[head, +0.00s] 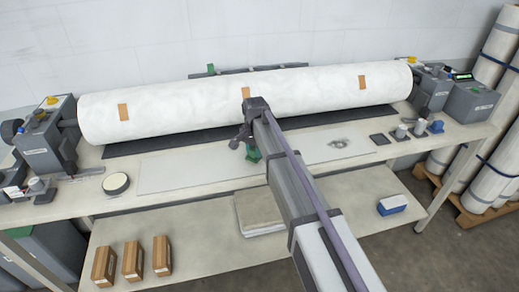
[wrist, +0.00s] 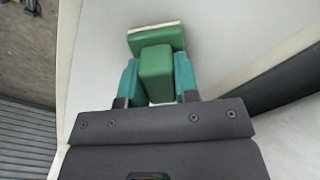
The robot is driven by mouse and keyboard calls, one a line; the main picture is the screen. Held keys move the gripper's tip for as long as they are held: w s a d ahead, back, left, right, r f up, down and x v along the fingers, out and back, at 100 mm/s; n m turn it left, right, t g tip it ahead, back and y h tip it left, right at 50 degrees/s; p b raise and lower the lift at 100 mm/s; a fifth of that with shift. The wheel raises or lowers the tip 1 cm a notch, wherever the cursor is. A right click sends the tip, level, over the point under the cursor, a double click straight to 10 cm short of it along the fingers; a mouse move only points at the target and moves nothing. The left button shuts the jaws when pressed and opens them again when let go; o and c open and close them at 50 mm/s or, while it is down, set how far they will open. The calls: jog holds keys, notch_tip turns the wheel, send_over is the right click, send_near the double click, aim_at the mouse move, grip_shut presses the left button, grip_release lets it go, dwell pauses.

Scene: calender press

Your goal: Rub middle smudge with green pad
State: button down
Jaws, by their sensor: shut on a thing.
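My gripper (wrist: 156,78) is shut on the green pad (wrist: 155,40), with teal fingers on both sides of its green grip block. The pad's wider head has a pale edge and points away from the wrist, over a pale surface. In the head view the green pad (head: 253,154) shows at the end of my arm, over the pale sheet on the bench. I cannot tell whether it touches the sheet. A grey smudge (head: 338,142) shows on the right part of the sheet. No middle smudge is visible; my arm covers part of the sheet.
A large white roll (head: 180,103) with orange tags lies behind the sheet (head: 170,172), between grey end housings. A round tin (head: 116,183) stands at left; small dark blocks and cups (head: 400,131) stand at right. The lower shelf (head: 200,232) holds brown blocks (head: 133,260).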

jog(key=a, duration=0.3)
jog(key=shift+s+a, duration=0.15)
jog(key=shift+s, duration=0.15)
jog(key=shift+w+r, duration=0.1)
jog(key=shift+w, duration=0.2)
jog(key=shift+w+d, duration=0.15)
jog(key=shift+d, duration=0.8)
jog(key=shift+w+d, duration=0.15)
jog(key=shift+d, duration=0.75)
jog(key=shift+w+d, duration=0.3)
jog(key=shift+d, duration=0.95)
jog(key=shift+w+d, duration=0.25)
jog(key=shift+d, duration=1)
jog(key=shift+w+d, duration=0.3)
jog(key=shift+d, duration=0.95)
jog(key=shift+s+a, duration=0.2)
jog(key=shift+a, duration=0.7)
jog(key=shift+s+a, duration=0.2)
jog(key=shift+a, duration=0.7)
jog(key=shift+s+a, duration=0.2)
jog(key=shift+a, duration=0.65)
jog(key=shift+s+a, duration=0.15)
jog(key=shift+a, duration=0.7)
jog(key=shift+s+a, duration=0.25)
jog(key=shift+a, duration=0.8)
jog(key=shift+s+a, duration=0.2)
jog(key=shift+a, duration=0.85)
